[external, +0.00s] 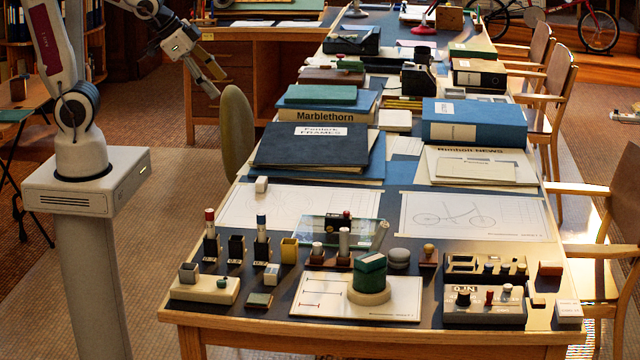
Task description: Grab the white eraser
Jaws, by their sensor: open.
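Another small block (271,273), white with a bluish part, lies among the items at the front left. A third pale block (568,311) sits at the front right corner. I cannot tell for certain which is the eraser. My gripper (216,84) is open and empty, raised at the upper left, left of the table and well away from all three blocks.
Stamps in dark holders (211,246) and a round stand with a green box (369,272) crowd the front. A dark blue folder (310,146) lies behind the left sheet. A chair back (236,135) stands at the table's left side.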

